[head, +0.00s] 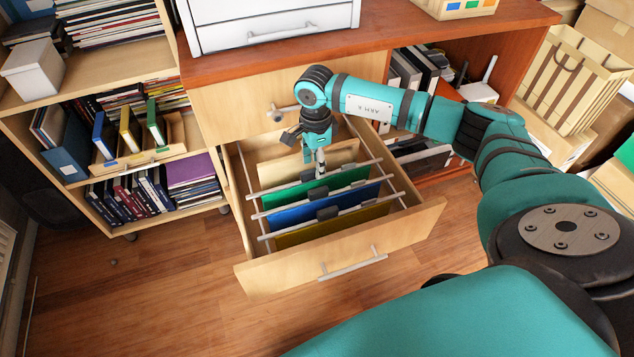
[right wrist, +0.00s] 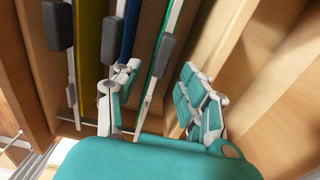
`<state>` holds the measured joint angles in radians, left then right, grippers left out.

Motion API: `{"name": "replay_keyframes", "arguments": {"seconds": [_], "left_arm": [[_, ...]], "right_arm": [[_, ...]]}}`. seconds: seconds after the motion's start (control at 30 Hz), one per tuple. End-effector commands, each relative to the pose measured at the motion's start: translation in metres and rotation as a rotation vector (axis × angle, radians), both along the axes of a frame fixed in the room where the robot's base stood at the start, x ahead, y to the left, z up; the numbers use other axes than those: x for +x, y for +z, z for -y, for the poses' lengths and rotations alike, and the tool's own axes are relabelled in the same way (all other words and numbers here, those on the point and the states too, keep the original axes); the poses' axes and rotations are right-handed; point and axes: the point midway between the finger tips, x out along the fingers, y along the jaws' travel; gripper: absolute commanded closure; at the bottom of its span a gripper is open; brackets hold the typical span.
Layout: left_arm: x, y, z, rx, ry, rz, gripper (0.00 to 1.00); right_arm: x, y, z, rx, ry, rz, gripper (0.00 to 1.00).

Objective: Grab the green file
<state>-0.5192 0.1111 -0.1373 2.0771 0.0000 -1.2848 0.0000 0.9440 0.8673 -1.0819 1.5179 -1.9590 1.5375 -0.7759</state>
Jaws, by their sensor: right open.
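The green file (head: 334,184) hangs in the open drawer (head: 415,226), behind a blue file (head: 348,207) and a yellow file (head: 335,231). My right gripper (head: 318,160) points down into the drawer at the green file, near its dark tab. In the right wrist view my right gripper (right wrist: 158,95) is open, with one finger on each side of the green file (right wrist: 160,27). The blue file (right wrist: 131,27) and yellow file (right wrist: 88,32) lie left of it there. Whether the fingers touch the green file I cannot tell. My left gripper is not in view.
A cream divider (head: 285,171) stands behind the green file. Thin metal rails cross the drawer. A bookshelf (head: 193,152) stands at the left and a red-brown cabinet (head: 415,42) rises behind. The floor in front of the drawer (head: 190,280) is clear.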

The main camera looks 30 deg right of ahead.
Motion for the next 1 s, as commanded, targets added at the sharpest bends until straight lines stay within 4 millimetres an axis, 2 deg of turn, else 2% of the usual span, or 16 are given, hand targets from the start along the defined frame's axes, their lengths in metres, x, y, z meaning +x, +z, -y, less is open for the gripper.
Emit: {"name": "replay_keyframes", "arguments": {"seconds": [0.1, 0.33, 0.6, 0.9, 1.0], "left_arm": [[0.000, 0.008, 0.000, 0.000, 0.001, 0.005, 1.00], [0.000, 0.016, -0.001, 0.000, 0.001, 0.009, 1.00], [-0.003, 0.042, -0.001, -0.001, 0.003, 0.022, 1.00], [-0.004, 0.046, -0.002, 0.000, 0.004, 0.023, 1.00], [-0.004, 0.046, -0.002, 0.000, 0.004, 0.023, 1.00]], "right_arm": [[0.000, -0.017, 0.000, 0.000, 0.000, -0.001, 0.58], [-0.001, -0.033, 0.001, -0.001, 0.000, -0.002, 0.58], [-0.002, -0.070, 0.003, 0.001, 0.000, -0.001, 0.58], [-0.002, -0.074, 0.004, 0.001, 0.000, 0.001, 0.58], [-0.002, -0.074, 0.004, 0.001, 0.000, 0.001, 0.69]]}}
